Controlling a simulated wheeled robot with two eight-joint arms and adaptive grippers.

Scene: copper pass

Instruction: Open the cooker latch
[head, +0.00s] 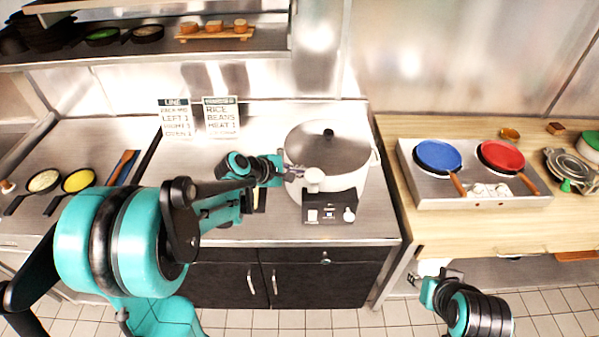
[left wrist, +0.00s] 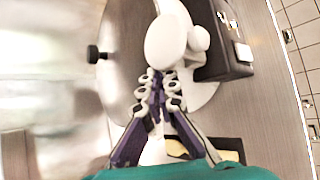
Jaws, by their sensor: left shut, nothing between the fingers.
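The cooker (head: 335,148) is a large pale pot with a domed lid and black knob, standing on the steel counter. A dark control box (head: 330,207) sits at its front. A white rounded latch piece (head: 314,176) sticks out above the box; it shows large in the left wrist view (left wrist: 168,40). My left gripper (head: 292,170) is at the cooker's front left, close beside the latch piece. In the left wrist view its fingers (left wrist: 158,82) are shut and empty, just below the latch piece; contact is unclear. My right gripper (head: 432,274) is low at the right, its fingers unclear.
Two signs (head: 205,117) stand behind at the left. Pans (head: 78,180) lie on the left counter. A wooden table (head: 480,228) at the right bears a steel burner unit (head: 490,203) with blue and red pans. A gap separates counter and table.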

